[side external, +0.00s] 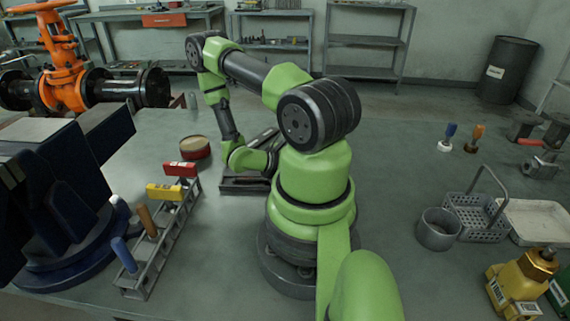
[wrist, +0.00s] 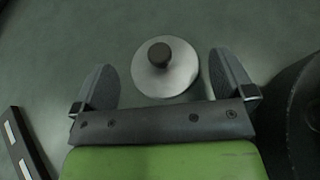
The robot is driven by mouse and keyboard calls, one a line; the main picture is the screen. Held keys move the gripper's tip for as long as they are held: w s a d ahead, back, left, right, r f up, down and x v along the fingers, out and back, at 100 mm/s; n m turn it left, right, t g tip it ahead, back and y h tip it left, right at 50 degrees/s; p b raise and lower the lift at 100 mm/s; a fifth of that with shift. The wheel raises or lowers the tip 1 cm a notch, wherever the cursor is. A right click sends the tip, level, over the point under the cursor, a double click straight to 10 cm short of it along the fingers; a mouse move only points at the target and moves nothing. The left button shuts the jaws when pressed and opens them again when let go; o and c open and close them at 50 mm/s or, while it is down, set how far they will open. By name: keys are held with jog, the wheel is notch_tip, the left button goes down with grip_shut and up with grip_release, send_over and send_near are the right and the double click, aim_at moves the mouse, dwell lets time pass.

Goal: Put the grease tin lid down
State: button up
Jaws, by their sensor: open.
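The grease tin lid (wrist: 181,78) is a round silver disc with a dark knob, seen in the wrist view on the grey-green bench top. My gripper (wrist: 163,65) is open, with one grey finger on each side of the lid. Gaps show between the lid and both fingers, so it is not gripped. A red tin with a brownish top (side external: 194,148) stands on the bench left of my arm in the side view. The lid and my gripper's fingers are hidden behind my arm in that view.
A rack with coloured handles (side external: 150,260) stands at left of the bench, near the red tin. A dark tray (side external: 238,185) lies by my base. A grey cup (side external: 438,230) and a basket (side external: 478,215) stand at right. A dark labelled strip (wrist: 22,145) shows lower left in the wrist view.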

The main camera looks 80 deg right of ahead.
jog(key=v, duration=0.8)
jog(key=shift+w+r, duration=0.15)
jog(key=shift+w, duration=0.05)
jog(key=w+a+r+m+t+y, duration=0.1)
jog(key=w+a+r+m+t, duration=0.25)
jog(key=r, duration=0.35)
jog(key=w+a+r+m+t+y, duration=0.2)
jog(key=w+a+r+m+t, duration=0.1)
jog(key=w+a+r+t, duration=0.3)
jog(key=s+a+r+m+t+y, duration=0.2)
jog(key=a+r+t+y, duration=0.1)
jog(key=a+r+t, duration=0.6)
notch_tip(320, 180, up, 3)
jog(key=shift+s+r+t+y, duration=0.2)
jog(key=shift+s+t+y, duration=0.15)
jog(key=shift+y, duration=0.05)
jog(key=shift+s+a+r, duration=0.1)
jog(key=shift+a+r, duration=0.1)
jog(key=shift+a, duration=0.05)
jog(key=c, duration=0.8)
jog(key=shift+c, duration=0.2)
